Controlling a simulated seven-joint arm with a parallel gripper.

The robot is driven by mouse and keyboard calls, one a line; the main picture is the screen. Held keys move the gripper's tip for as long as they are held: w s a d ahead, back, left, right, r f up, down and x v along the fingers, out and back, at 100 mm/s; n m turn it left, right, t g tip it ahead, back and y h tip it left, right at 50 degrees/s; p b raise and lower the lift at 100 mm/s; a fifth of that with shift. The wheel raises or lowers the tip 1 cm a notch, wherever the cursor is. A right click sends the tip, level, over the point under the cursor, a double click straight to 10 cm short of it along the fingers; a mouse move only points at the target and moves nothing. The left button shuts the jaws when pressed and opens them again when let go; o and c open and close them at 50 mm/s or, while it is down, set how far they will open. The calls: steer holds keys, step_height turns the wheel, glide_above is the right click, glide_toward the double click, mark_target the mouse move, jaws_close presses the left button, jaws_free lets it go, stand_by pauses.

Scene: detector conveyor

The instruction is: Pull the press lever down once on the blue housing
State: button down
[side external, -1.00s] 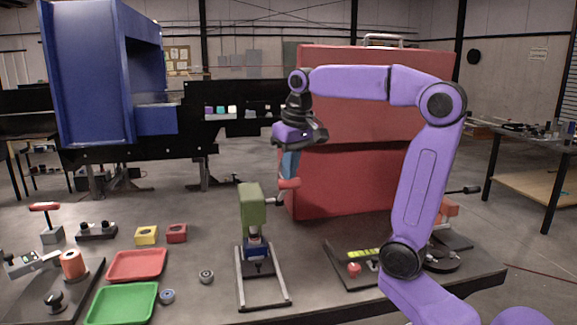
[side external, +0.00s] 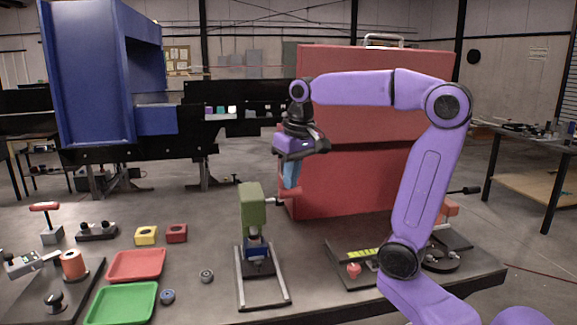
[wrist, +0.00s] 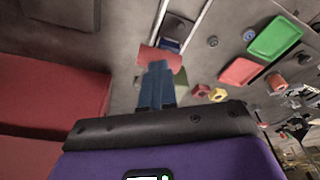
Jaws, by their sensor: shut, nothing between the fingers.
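The press has a green head (side external: 252,210) above a metal frame with two rails. The blue housing (side external: 255,247) sits upright in the press under the head; part of it also shows in the wrist view (wrist: 171,44). The press lever's red handle (side external: 290,193) sticks out to the right of the head. My gripper (side external: 290,186) is shut and empty, pointing down, with its blue fingertips at the handle from above. In the wrist view the shut fingers (wrist: 157,68) overlap the red handle (wrist: 150,54); they appear to touch it.
A large red cabinet (side external: 350,180) stands close behind my gripper. Red tray (side external: 137,265) and green tray (side external: 122,302) lie left of the press, with yellow block (side external: 146,235) and red block (side external: 177,233) behind. A fixture with a yellow-green strip (side external: 363,254) is at right.

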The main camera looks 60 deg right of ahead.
steer(key=shift+f, duration=0.3)
steer(key=shift+s, duration=0.1)
